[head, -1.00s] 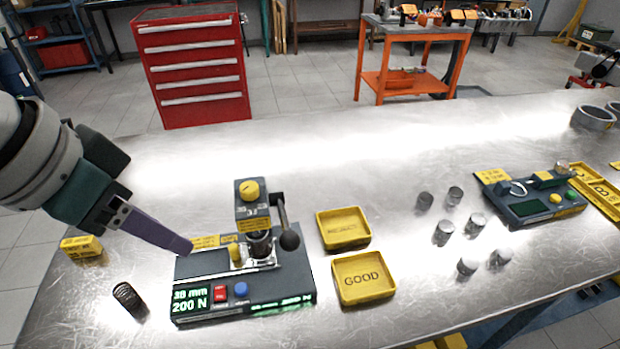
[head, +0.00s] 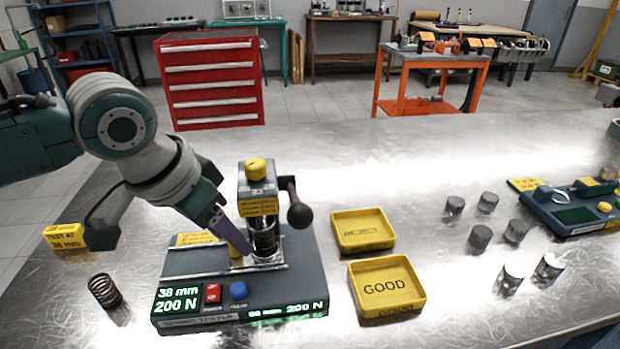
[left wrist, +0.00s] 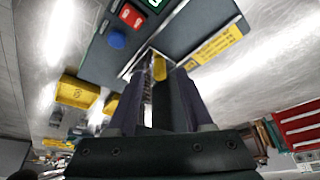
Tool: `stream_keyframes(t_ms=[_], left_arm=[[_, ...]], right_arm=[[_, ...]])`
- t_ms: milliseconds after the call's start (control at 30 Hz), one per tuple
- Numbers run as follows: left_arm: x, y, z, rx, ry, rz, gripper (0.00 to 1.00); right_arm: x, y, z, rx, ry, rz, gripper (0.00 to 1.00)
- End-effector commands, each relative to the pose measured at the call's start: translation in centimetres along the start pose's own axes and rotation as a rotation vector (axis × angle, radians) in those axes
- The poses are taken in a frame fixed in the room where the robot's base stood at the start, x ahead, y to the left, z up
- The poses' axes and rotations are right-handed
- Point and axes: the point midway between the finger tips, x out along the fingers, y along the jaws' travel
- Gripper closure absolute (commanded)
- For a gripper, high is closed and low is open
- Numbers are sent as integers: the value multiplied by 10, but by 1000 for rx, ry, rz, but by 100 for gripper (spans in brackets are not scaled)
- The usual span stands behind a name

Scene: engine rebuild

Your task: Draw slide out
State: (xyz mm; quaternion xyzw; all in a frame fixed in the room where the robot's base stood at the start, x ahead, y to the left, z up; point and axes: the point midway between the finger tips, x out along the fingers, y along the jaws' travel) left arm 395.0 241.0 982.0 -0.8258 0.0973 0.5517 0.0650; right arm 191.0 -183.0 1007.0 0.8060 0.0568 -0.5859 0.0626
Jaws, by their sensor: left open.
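The spring tester (head: 240,290) stands on the metal bench, its display reading 38 mm and 200 N. Its slide (head: 268,262) is a bright metal plate, with a dark coil spring (head: 263,240) standing on it under the yellow-knobbed head (head: 256,180). A yellow grip (head: 240,244) rises at the slide's left side. My left gripper (head: 232,236) is open, its fingertips close at this grip. In the left wrist view the yellow grip (left wrist: 159,68) shows between and just beyond the fingertips; contact cannot be told. My right gripper is not in view.
A loose spring (head: 104,291) and a yellow block (head: 66,237) are left of the tester. The tester's lever (head: 298,212) sticks out on its right. The reject tray (head: 363,246) and GOOD tray (head: 409,303) are further right, then several metal cylinders (head: 481,238) and a second device (head: 570,222).

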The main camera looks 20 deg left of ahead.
Motion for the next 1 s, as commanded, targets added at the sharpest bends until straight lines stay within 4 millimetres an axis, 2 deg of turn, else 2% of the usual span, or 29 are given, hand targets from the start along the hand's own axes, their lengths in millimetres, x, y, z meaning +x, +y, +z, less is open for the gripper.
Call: stream_keyframes(t_ms=[100, 367, 800, 1000], left_arm=[[7, 0, 0, 2, 0, 0, 49], [7, 0, 0, 2, 0, 0, 49], [7, 0, 0, 2, 0, 0, 98], [7, 0, 0, 2, 0, 0, 100]], right_arm=[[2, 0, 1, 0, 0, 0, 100], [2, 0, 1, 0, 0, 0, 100], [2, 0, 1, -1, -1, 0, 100], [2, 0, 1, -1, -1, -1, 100]])
